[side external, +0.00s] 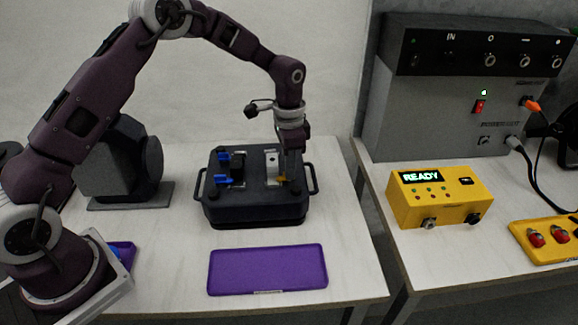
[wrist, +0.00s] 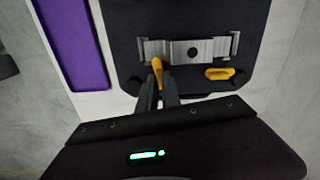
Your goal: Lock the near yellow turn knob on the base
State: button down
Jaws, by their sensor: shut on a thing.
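The base (side external: 255,208) is a dark block with side handles on the white table. A grey metal bracket (side external: 271,163) sits on its top; it also shows in the wrist view (wrist: 213,47). The near yellow turn knob (wrist: 157,68) is at the bracket's end towards the purple tray, its long side roughly upright in the wrist view. It shows as a small yellow spot in the side view (side external: 281,179). My gripper (wrist: 158,90) is shut on this knob, pointing down. The other yellow knob (wrist: 219,73) lies sideways in the wrist view, apart from my gripper.
Blue clamp-like parts (side external: 224,182) are on the base's left half. An empty purple tray (side external: 267,270) lies in front of the base. On the right table stand a yellow box (side external: 438,199) reading READY and a large grey unit (side external: 440,115).

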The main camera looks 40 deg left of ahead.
jog(key=shift+m, duration=0.8)
jog(key=c, duration=1.8)
grip_release()
notch_tip(320, 180, up, 7)
jog(key=shift+r, duration=0.1)
